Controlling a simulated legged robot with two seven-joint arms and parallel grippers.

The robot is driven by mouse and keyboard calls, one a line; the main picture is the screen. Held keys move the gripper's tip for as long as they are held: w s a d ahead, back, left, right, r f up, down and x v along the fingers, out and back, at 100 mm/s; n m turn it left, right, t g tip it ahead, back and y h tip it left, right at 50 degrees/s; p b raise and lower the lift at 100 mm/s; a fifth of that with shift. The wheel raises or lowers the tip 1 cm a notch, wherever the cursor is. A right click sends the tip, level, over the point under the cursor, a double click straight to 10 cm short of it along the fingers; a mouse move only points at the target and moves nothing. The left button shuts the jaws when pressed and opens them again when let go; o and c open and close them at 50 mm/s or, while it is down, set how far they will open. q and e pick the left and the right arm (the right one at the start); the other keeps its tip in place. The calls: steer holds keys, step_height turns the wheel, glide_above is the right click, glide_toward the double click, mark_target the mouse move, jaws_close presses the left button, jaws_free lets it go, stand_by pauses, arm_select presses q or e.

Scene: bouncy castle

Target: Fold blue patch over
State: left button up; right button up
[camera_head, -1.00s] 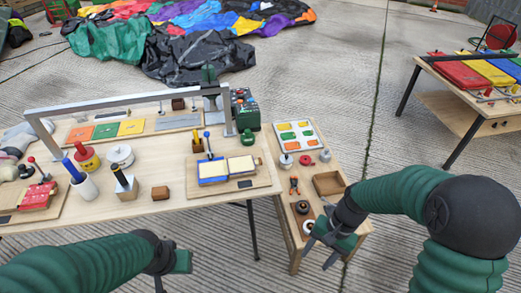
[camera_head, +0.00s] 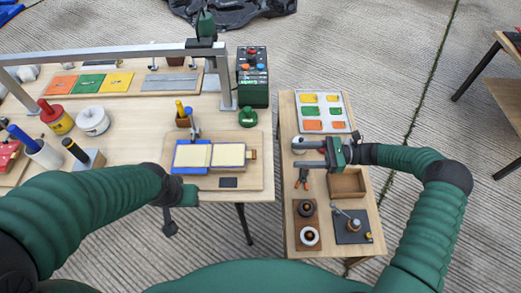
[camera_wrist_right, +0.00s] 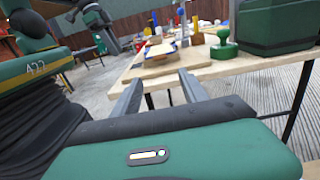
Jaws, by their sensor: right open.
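The blue patch (camera_head: 178,158) shows as a blue border around a cream panel, on the left half of a wooden board (camera_head: 256,176). A second cream panel (camera_head: 230,155) with a thin blue edge lies beside it. My right gripper (camera_head: 295,154) is open and empty, fingers pointing left, over the small side table, apart from the board and to its right. Its two fingers also show in the right wrist view (camera_wrist_right: 158,82), with nothing between them. My left gripper (camera_head: 169,226) hangs at the main table's front edge below the board; its jaw opening is unclear.
A metal frame (camera_head: 110,54) spans the main table behind the board. A tool cup (camera_head: 184,121), a green knobbed tool (camera_head: 248,118) and a dark green box (camera_head: 253,80) stand near the board. The side table holds a colour tray (camera_head: 345,112) and a wooden box (camera_head: 346,184).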

mark_target(260, 159)
steer(key=a, duration=1.3)
steer(key=shift+a+f, duration=0.2)
steer(key=shift+a, duration=0.1)
steer(key=shift+d, duration=0.35)
steer(key=c, duration=0.7)
steer(key=shift+a, duration=0.1)
jaws_close()
steer(key=shift+r, duration=0.1)
